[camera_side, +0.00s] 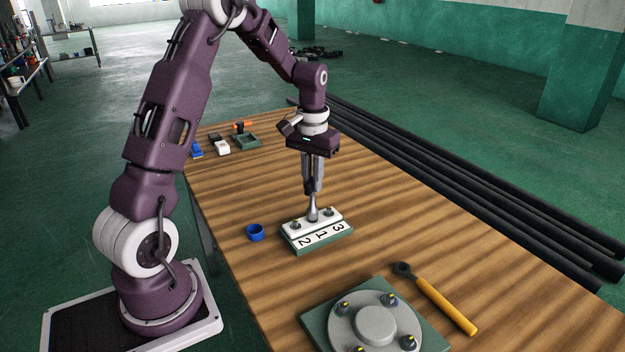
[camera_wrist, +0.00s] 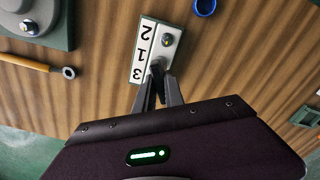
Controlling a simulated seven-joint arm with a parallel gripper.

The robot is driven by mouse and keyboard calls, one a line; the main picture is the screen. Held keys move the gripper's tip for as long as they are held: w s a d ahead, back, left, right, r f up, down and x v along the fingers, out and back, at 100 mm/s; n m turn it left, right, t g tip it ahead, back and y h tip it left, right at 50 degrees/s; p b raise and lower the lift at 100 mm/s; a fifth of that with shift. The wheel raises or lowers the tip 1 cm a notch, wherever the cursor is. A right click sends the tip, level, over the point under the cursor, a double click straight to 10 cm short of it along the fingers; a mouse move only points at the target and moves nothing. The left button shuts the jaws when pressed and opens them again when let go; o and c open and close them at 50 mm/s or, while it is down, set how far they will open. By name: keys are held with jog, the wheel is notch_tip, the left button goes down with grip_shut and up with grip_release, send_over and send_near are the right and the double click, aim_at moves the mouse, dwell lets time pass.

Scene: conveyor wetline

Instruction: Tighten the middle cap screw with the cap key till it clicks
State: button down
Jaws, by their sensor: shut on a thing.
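My gripper (camera_side: 312,190) points straight down over the block and is shut on the cap key (camera_side: 312,207), a grey metal tool with a wider lower end. The key stands upright over the middle cap screw, its foot at the white cap strip, and hides that screw. The cap strip (camera_side: 303,223) sits on a green block labelled 2, 1, 3, with 1 in the middle. A left screw (camera_side: 295,225) and a right screw (camera_side: 329,212) show beside the key. In the wrist view my fingers (camera_wrist: 160,80) hide most of the key; whether it is fully seated cannot be told.
A blue cup (camera_side: 255,233) stands left of the block. In front are a round flange on a green plate (camera_side: 316,318) and a yellow-handled wrench (camera_side: 445,305). A green tray (camera_side: 246,142) and small parts lie at the far end.

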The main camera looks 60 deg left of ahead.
jog(key=shift+r, duration=0.95)
dwell(0.9)
jog(key=shift+r, duration=2.5)
